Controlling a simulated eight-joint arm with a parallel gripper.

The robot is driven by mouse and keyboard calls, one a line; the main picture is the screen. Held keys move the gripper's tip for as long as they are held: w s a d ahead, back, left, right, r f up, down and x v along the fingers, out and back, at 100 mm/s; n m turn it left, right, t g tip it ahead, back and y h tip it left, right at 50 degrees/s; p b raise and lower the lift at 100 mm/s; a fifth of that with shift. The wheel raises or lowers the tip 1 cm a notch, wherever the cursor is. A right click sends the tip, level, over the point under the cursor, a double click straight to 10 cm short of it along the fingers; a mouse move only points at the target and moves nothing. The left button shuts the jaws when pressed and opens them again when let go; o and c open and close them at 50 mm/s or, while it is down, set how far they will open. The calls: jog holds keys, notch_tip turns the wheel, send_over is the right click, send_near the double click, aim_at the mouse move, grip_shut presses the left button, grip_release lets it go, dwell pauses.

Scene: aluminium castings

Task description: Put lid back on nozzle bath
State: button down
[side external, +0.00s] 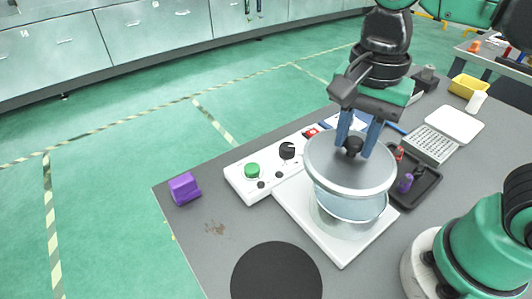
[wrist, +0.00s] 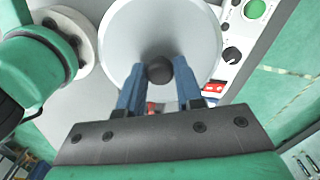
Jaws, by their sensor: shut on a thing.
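The lid (side external: 335,178) is a round grey disc with a black knob. My gripper (side external: 356,145) is shut on the knob, and the blue fingers sit on either side of it. In the wrist view the lid (wrist: 128,40) fills the upper middle, with my gripper (wrist: 158,76) around its knob. The nozzle bath (side external: 348,210) is a clear, round vessel on a white base plate. The lid is tilted over the bath and covers most of its opening. I cannot tell whether the lid's rim touches the bath.
A white control box (side external: 270,165) with a green button and black knobs adjoins the base. A black disc (side external: 277,272) lies in front, and a purple block (side external: 184,188) at left. A black tray (side external: 425,185) and a white rack (side external: 430,145) stand at right.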

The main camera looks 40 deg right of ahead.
jog(key=d, duration=0.1)
jog(key=f, duration=0.1)
jog(key=d+m, duration=0.1)
jog(key=shift+s+d+f, duration=0.25)
jog(key=shift+d, duration=0.05)
jog(key=shift+f, duration=3.05)
jog(key=shift+f, duration=0.15)
jog(key=c, duration=0.5)
grip_release()
jog(key=shift+o, duration=0.2)
jog(key=o, duration=0.4)
jog(key=shift+o, duration=0.2)
jog(key=shift+r, duration=3.5)
